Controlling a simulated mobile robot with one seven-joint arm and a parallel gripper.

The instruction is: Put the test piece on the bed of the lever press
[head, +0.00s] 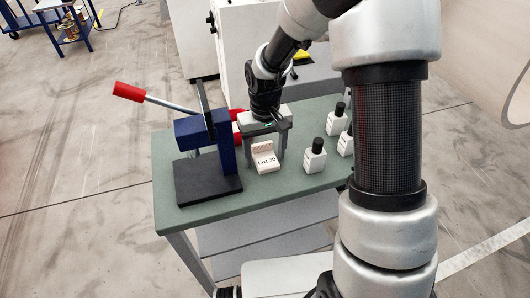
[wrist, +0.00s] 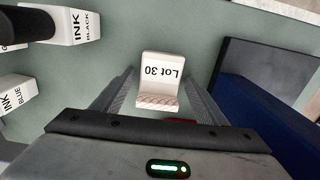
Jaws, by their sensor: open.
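The test piece (head: 264,158) is a small white L-shaped block marked "Lot 30". It stands on the green table top, right of the lever press (head: 222,140). The press has a blue frame, a lever with a red grip, and a flat black bed (head: 207,183) that is bare. My gripper (head: 265,155) is open, pointing down, with its fingers on either side of the test piece. In the wrist view the test piece (wrist: 161,78) lies between the fingertips, with gaps showing at both sides. The press bed (wrist: 262,72) shows at the right there.
Several white ink bottles with black caps, one nearest (head: 315,157), stand on the table (head: 270,188) right of the test piece. A red object (head: 237,117) is partly hidden behind the press. A white cabinet stands behind the table.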

